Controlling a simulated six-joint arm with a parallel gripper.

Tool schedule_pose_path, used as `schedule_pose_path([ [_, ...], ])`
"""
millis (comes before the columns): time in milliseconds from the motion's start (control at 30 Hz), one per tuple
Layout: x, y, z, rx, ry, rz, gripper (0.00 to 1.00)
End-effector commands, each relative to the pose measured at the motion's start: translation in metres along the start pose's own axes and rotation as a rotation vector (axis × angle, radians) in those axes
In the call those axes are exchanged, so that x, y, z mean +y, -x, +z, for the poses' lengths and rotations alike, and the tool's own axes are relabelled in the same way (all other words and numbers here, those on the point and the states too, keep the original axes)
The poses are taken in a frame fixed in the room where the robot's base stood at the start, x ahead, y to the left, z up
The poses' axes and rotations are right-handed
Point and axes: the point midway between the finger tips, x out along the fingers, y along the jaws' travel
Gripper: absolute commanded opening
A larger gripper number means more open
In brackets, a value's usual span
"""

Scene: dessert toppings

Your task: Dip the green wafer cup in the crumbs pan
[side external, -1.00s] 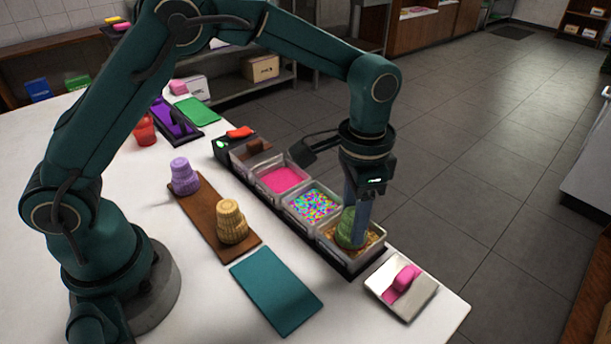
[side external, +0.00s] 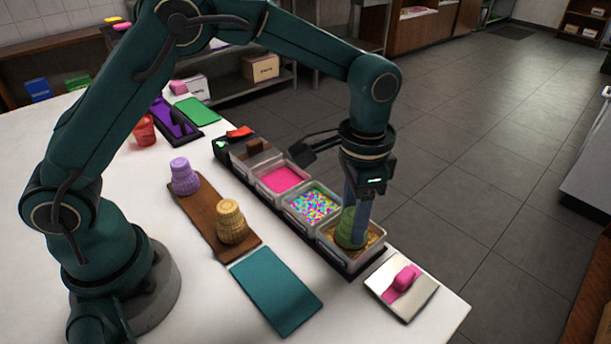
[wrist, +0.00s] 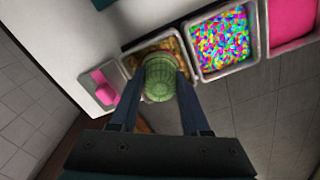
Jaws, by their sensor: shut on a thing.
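The green wafer cup (side external: 346,228) is held upside down, wide end low, in the crumbs pan (side external: 378,238). My gripper (side external: 356,222) is shut on it from above. In the wrist view the cup (wrist: 160,80) sits between my two fingers, over the pan of golden crumbs (wrist: 146,51). The cup's lower rim is at the crumbs; how deep it sits in them is hidden.
Beside the crumbs pan stand a sprinkles pan (side external: 313,206) and a pink pan (side external: 281,180). A purple cup (side external: 184,177) and a tan cup (side external: 231,222) stand on a brown board (side external: 201,220). A teal mat (side external: 276,297) lies bare. A pink thing (side external: 404,278) lies on a white tray at the front right.

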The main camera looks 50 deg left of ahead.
Motion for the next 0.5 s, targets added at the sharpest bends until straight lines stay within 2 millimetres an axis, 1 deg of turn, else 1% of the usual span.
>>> schedule_pose_path([
  [500,0.000,0.019,0.000,0.001,0.000,0.000,0.15],
])
